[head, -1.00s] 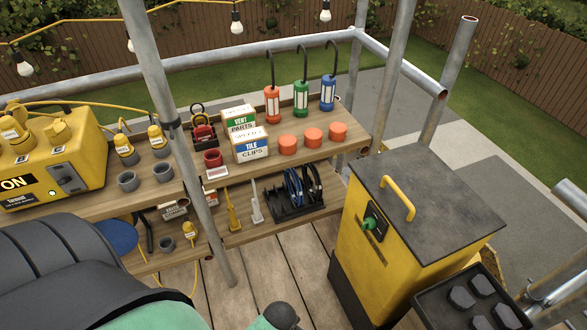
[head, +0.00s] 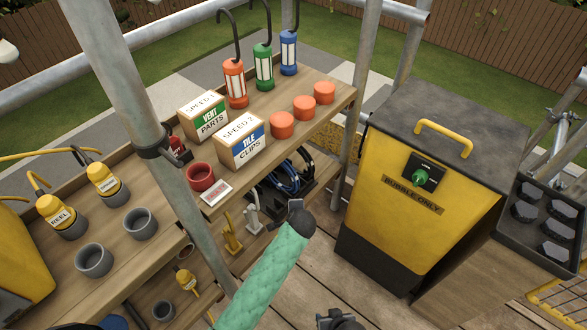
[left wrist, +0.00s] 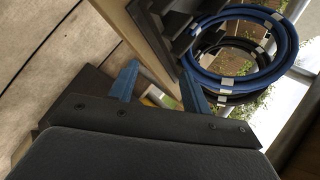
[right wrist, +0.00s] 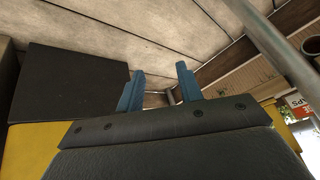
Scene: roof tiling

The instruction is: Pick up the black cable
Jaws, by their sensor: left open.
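The black cable (head: 304,164) is a coil in a dark rack under the shelf, beside a blue coil (head: 284,182). In the left wrist view, the black coil (left wrist: 240,98) shows partly behind the blue coil (left wrist: 287,45), right of my left gripper (left wrist: 160,88). That gripper is open and empty, with its fingers apart from both coils. In the head view its fingers are hidden. My right gripper (head: 340,320) is partly visible at the bottom edge. In the right wrist view my right gripper (right wrist: 160,82) is open and empty above the deck planks.
A yellow bin (head: 420,230) with a dark lid stands right of the rack. A steel pole (head: 150,140) rises on the left. The shelf above the coils holds a tile clips box (head: 239,144), orange pucks (head: 304,108) and lamps (head: 264,70). Deck planks (head: 310,270) are clear in front.

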